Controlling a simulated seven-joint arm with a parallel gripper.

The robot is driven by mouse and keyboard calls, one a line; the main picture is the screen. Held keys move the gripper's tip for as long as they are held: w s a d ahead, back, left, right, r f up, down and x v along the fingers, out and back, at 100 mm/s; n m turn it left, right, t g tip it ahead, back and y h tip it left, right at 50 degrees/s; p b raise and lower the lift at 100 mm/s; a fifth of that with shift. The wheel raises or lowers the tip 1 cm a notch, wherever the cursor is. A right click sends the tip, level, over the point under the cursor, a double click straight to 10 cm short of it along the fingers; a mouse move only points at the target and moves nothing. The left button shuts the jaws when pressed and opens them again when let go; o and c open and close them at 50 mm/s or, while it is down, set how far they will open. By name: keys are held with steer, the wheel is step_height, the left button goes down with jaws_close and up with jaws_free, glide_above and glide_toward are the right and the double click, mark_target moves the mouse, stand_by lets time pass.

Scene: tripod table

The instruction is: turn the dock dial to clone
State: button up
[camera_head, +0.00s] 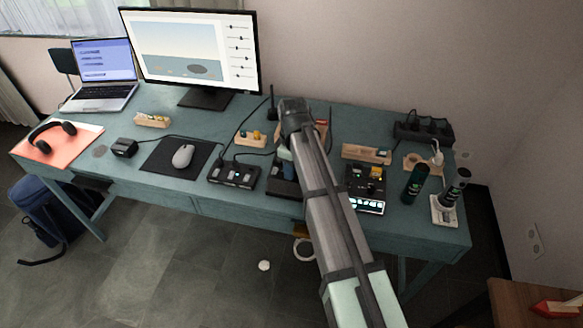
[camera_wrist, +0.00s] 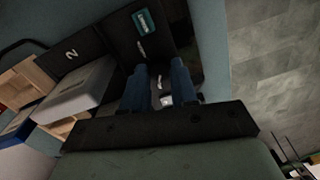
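In the wrist view, a black dock (camera_wrist: 141,32) with a teal label and small white markings lies below my gripper. A white "2" shows on its dark surface to the left. My gripper (camera_wrist: 160,82) has two blue fingers, standing apart over the dock. Between them is a dark area with small white marks, which may be the dial. I cannot tell whether the fingers touch it, nor read the dial's setting. In the head view, a dark device (camera_head: 283,180), likely the dock, is partly hidden by my arm, and the fingertips are not clear.
In the wrist view, a grey block (camera_wrist: 75,92) and a wooden tray (camera_wrist: 28,80) are close left of the fingers. In the head view, a black box with knobs (camera_head: 234,175) stands left, and a lit panel device (camera_head: 367,190) and dark bottle (camera_head: 415,184) right.

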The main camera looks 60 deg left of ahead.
jaws_close()
steer(key=shift+m, duration=0.3)
steer(key=m, duration=1.1)
steer(key=shift+d+y, duration=0.1)
steer(key=shift+y, duration=0.2)
stand_by(0.4)
steer(key=shift+o, duration=1.5)
jaws_free()
